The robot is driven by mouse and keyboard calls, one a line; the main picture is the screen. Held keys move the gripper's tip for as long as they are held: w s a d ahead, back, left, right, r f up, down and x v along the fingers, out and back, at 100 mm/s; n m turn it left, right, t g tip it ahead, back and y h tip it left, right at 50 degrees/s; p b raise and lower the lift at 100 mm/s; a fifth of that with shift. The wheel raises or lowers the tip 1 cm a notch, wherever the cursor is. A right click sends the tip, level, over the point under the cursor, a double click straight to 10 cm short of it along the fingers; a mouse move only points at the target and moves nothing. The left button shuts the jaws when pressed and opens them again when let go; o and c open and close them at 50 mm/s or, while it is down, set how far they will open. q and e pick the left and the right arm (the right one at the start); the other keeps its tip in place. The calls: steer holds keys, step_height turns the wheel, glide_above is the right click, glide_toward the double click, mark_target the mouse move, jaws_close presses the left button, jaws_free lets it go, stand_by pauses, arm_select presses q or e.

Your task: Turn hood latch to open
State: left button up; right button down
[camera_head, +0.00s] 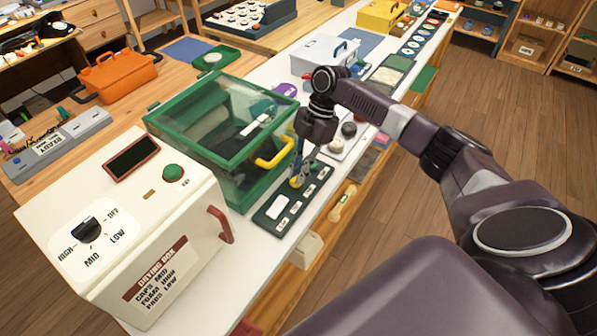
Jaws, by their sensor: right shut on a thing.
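A green-framed clear hood (215,120) stands on the white counter, with a yellow handle (276,152) on its front. In front of it lies a dark green panel (268,223) with several white labels. My right gripper (297,178) points down over this panel, just right of the yellow handle. The hood looks closed. My left gripper is not in view.
A cream drying box (125,225) with a black dial and red handle stands left of the hood. A white box (322,52) and round pads (349,129) lie beyond my gripper. An orange toolbox (117,76) sits on the wooden bench. The floor at right is clear.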

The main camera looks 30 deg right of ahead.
steer(key=c, duration=2)
jaws_free()
steer(key=v, duration=1.2)
steer(key=shift+d+r, duration=0.1)
